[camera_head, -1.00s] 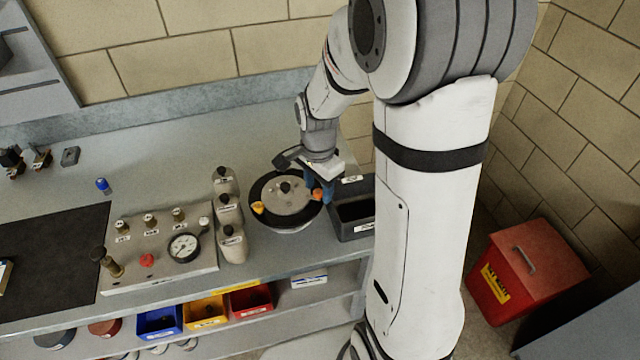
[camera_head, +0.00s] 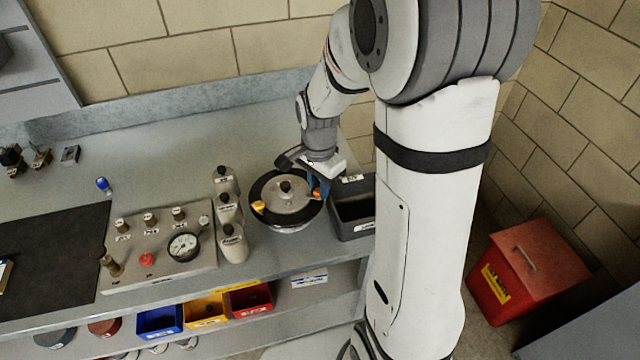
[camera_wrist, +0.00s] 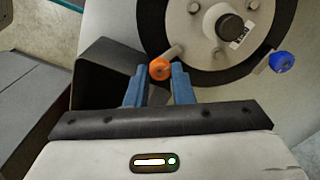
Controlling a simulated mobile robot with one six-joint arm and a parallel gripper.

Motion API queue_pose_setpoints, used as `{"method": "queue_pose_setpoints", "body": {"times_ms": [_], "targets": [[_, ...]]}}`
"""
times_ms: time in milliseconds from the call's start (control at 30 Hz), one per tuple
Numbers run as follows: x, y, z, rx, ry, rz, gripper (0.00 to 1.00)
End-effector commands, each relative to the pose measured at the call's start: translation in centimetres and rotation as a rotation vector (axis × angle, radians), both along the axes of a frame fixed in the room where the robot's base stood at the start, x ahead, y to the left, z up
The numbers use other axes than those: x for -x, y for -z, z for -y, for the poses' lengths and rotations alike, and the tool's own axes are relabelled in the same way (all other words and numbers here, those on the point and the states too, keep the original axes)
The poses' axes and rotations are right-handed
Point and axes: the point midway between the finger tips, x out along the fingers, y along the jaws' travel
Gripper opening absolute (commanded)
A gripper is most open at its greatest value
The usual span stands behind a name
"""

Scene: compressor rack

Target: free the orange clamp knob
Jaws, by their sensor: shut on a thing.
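The orange clamp knob (camera_wrist: 160,68) sits between the two blue fingers of my gripper (camera_wrist: 158,82) in the wrist view, at the end of a short arm on the rim of a round lid (camera_wrist: 205,35). My gripper is shut on it. In the head view my gripper (camera_head: 319,187) is at the right side of the round pot's lid (camera_head: 285,194), and the fingers partly hide the orange knob. A yellow knob (camera_head: 257,207) is at the lid's left edge. A blue knob (camera_wrist: 281,62) shows on the rim in the wrist view.
A dark open bin (camera_head: 352,226) stands close to the right of the pot. Labelled bottles (camera_head: 231,243) stand to its left, near a gauge panel (camera_head: 160,255). A red lidded bin (camera_head: 525,270) is on the floor at right. The bench behind the pot is clear.

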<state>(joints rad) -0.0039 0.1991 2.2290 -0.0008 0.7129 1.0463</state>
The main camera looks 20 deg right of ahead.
Motion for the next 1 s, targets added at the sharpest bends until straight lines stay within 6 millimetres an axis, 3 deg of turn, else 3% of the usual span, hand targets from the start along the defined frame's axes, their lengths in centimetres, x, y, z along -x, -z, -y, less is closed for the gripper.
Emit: {"method": "queue_pose_setpoints", "body": {"times_ms": [1000], "targets": [[0.03, 0.15, -0.07, -0.001, -0.902, -0.001, 0.00]]}}
